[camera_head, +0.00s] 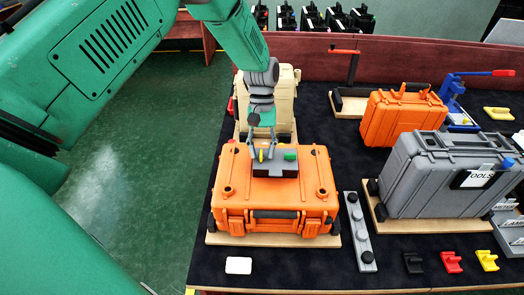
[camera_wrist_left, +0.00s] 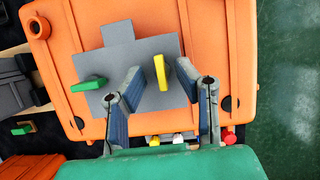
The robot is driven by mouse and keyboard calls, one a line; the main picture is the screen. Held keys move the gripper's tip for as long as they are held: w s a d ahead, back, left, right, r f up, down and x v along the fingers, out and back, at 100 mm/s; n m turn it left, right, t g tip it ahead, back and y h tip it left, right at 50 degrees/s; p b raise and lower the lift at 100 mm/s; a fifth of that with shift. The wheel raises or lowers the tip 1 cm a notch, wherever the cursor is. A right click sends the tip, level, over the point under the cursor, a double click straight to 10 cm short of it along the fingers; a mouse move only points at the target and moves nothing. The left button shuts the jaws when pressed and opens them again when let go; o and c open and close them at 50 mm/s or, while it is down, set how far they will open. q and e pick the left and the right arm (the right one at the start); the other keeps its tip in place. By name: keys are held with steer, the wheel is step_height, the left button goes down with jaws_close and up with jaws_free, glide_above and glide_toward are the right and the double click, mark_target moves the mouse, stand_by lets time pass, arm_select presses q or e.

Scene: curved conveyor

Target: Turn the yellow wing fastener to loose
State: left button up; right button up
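The yellow wing fastener (camera_head: 262,156) stands on the grey plate (camera_head: 275,170) on top of the orange case (camera_head: 235,190). In the left wrist view the fastener (camera_wrist_left: 161,73) stands upright on the plate, lengthwise up the picture. My left gripper (camera_head: 262,149) points down over the plate. Its two fingers (camera_wrist_left: 161,68) are apart, one on each side of the fastener, with a visible gap to the left finger. My right gripper is out of view.
A green wing fastener (camera_head: 290,156) lies crosswise on the same plate, right of the yellow one. A beige case (camera_head: 285,85) stands behind. A grey case (camera_head: 435,180) and another orange case (camera_head: 400,118) stand to the right. A grey bar (camera_head: 357,230) lies beside the orange case.

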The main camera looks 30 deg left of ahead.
arm_select(q)
steer(key=shift+a+r, duration=0.1)
steer(key=shift+r, duration=0.2)
steer(key=v, duration=1.1)
steer(key=shift+w, duration=0.3)
steer(key=shift+a, duration=0.1)
